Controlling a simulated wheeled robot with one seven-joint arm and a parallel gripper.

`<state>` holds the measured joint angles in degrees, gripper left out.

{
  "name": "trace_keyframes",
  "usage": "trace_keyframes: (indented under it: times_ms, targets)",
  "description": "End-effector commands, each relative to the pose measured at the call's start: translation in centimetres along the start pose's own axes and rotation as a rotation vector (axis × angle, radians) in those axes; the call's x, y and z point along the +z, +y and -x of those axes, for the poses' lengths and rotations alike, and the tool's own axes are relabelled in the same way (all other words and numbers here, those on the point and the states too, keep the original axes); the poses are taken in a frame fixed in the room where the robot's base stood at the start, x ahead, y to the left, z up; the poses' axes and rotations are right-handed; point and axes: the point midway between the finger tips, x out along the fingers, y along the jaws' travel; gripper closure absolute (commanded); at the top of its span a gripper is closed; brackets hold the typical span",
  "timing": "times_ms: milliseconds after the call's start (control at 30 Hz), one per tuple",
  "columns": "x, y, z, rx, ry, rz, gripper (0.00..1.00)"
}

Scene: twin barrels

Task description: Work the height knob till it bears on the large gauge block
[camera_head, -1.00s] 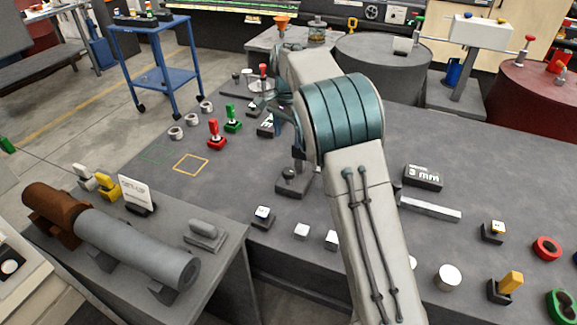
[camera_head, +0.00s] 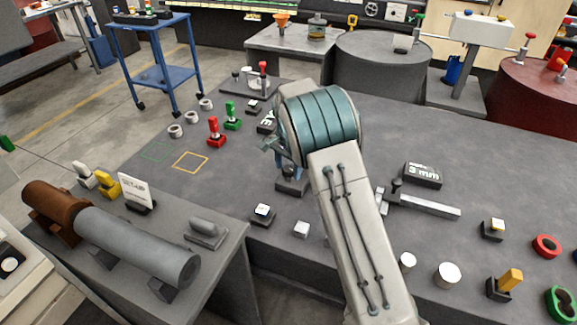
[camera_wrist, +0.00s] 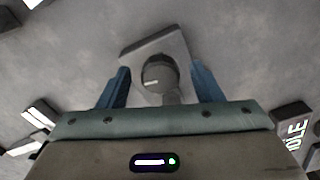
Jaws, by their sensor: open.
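A dark round knob (camera_wrist: 160,76) stands on a grey base plate (camera_wrist: 172,46) in the wrist view. My gripper (camera_wrist: 161,85) is open, with one blue finger on each side of the knob. I see a gap beside it and cannot tell contact. In the head view the base (camera_head: 292,188) sits on the grey table under my arm, and part of my gripper (camera_head: 290,172) shows above it.
A long grey bar (camera_head: 430,206) with an upright dark knob (camera_head: 396,187) lies right of my arm, below a 3 mm sign (camera_head: 422,176). Red (camera_head: 214,132) and green (camera_head: 231,117) handled pieces stand left. White discs (camera_head: 447,275) lie front right.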

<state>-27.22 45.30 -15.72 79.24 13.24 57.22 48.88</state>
Motion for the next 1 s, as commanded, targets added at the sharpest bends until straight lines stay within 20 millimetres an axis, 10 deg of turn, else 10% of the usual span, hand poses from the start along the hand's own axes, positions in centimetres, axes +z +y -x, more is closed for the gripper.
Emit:
trace_keyframes:
  times_ms: [133, 300, 1000]
  targets:
    - [0.01, 0.01, 0.01, 0.0, 0.0, 0.0, 0.43]
    - [0.01, 0.01, 0.02, 0.001, 0.0, 0.0, 0.85]
    - [-0.01, 0.08, 0.08, 0.001, 0.0, 0.279, 0.85]
